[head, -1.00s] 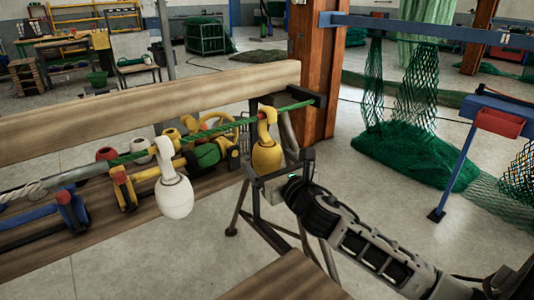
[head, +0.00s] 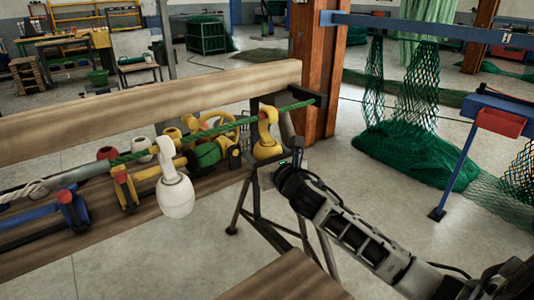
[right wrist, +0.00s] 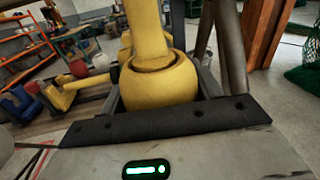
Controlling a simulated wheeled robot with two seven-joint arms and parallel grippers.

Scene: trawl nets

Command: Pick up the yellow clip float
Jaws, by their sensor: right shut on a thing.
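The yellow clip float (head: 267,148) hangs by its hooked neck at the green rope, near the rope's right end. My right gripper (head: 276,165) is at the float's bulb and shut on it, hiding its lower part in the head view. In the right wrist view, the float's round body (right wrist: 160,82) sits between the dark fingers, with its neck rising above. Whether the hook still bears on the rope cannot be told. My left gripper is not in view.
A white clip float (head: 174,192) hangs left of the yellow one on the green rope (head: 215,128). A wooden beam (head: 140,103) runs behind, and an orange-brown post (head: 320,70) stands close by on the right. Yellow and red gear lies on the wooden shelf below.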

